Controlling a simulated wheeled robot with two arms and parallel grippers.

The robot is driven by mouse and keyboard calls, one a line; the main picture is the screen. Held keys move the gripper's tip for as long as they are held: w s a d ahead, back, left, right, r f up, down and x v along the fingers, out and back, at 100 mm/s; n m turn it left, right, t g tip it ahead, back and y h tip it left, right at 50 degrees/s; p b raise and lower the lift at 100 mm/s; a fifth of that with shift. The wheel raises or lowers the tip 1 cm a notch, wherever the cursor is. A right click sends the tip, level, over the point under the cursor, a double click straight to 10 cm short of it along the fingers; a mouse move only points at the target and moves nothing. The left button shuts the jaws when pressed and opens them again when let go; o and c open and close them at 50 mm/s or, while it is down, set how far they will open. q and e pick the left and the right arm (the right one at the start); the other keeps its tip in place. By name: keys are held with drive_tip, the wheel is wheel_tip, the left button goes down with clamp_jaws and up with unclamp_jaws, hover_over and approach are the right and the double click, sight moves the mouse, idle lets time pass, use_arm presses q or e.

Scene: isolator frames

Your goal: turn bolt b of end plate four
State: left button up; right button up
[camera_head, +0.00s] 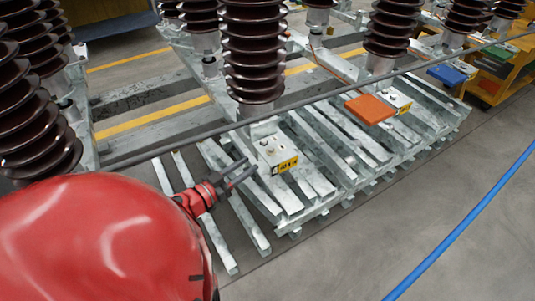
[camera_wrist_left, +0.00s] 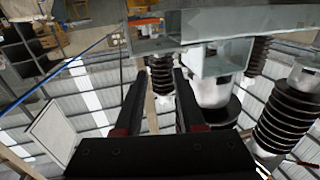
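The end plate (camera_head: 278,151) is a pale metal block in the head view, at the foot of the central brown insulator. It bears a yellow label (camera_head: 285,165) whose first mark looks like a 4. Small bolt heads (camera_head: 268,149) show on its top; I cannot tell which one is bolt b. My left gripper (camera_head: 249,166) is just left of the plate, apart from it as far as I can see. In the left wrist view its two dark fingers (camera_wrist_left: 160,72) stand apart with nothing between them. My right gripper is not in view.
Brown ribbed insulators (camera_head: 253,50) rise from the metal frame (camera_head: 335,150). A grey bar (camera_head: 330,92) crosses above the frame. An orange plate (camera_head: 370,109) and a blue one (camera_head: 447,74) lie farther right. A blue cable (camera_head: 460,228) crosses the open floor at right.

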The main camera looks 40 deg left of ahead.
sight(269, 151)
use_arm(q)
drive_tip(key=w, duration=0.3)
drive_tip(key=w+d, duration=0.1)
drive_tip(key=w, duration=0.4)
drive_tip(key=shift+w+d+b, duration=0.3)
drive_tip(key=shift+w+b, duration=0.1)
clamp_jaws()
